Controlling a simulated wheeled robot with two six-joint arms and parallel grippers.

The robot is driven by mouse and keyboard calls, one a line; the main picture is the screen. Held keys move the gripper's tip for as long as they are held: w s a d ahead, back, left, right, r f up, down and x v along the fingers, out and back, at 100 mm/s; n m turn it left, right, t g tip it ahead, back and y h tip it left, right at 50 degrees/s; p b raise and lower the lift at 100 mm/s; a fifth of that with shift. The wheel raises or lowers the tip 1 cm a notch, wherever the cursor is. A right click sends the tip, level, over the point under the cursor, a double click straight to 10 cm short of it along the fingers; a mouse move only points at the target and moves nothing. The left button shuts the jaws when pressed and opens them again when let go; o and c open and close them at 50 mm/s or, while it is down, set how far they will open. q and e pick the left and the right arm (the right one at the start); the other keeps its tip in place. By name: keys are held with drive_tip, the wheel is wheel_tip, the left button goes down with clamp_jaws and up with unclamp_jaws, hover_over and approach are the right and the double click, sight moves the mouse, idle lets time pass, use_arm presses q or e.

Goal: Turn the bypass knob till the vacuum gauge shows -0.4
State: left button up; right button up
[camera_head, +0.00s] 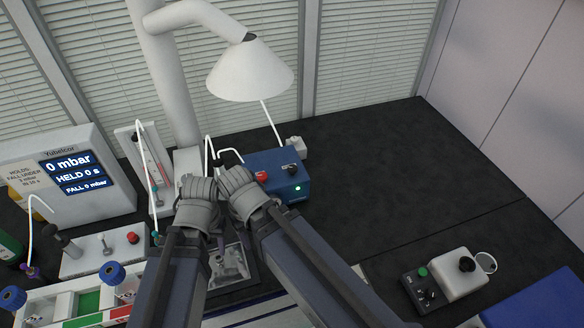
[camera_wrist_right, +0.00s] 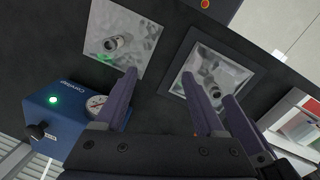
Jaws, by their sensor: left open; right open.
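A blue pump box (camera_head: 272,178) stands on the dark bench, with a red knob (camera_head: 261,176), a black knob (camera_head: 291,169) and a lit green lamp on it. Which knob is the bypass cannot be read. In the right wrist view the box (camera_wrist_right: 58,120) shows a round white vacuum gauge (camera_wrist_right: 97,104); its needle is too small to read. My left gripper (camera_head: 226,258) is open, pointing down over a grey plate in front of the box. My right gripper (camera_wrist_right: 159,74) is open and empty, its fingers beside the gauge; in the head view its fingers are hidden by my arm.
A display box (camera_head: 75,180) reading 0 mbar stands at left, beside a flow tube (camera_head: 150,165). A white lamp (camera_head: 250,70) hangs above the bench. A small white device (camera_head: 457,275) and black switch box (camera_head: 425,290) lie at right.

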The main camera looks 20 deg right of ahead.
idle(0.5)
wheel_tip(320, 180, up, 10)
drive_tip(key=m+y+p, duration=0.1)
drive_tip(key=p, duration=0.9)
hover_over(293, 168)
drive_tip(key=shift+w+a, duration=0.1)
drive_tip(key=shift+f, duration=0.1)
drive_tip(key=shift+f, duration=0.15)
wheel_tip(293, 168, down, 8)
drive_tip(key=b, duration=0.8)
drive_tip(key=shift+r, duration=0.2)
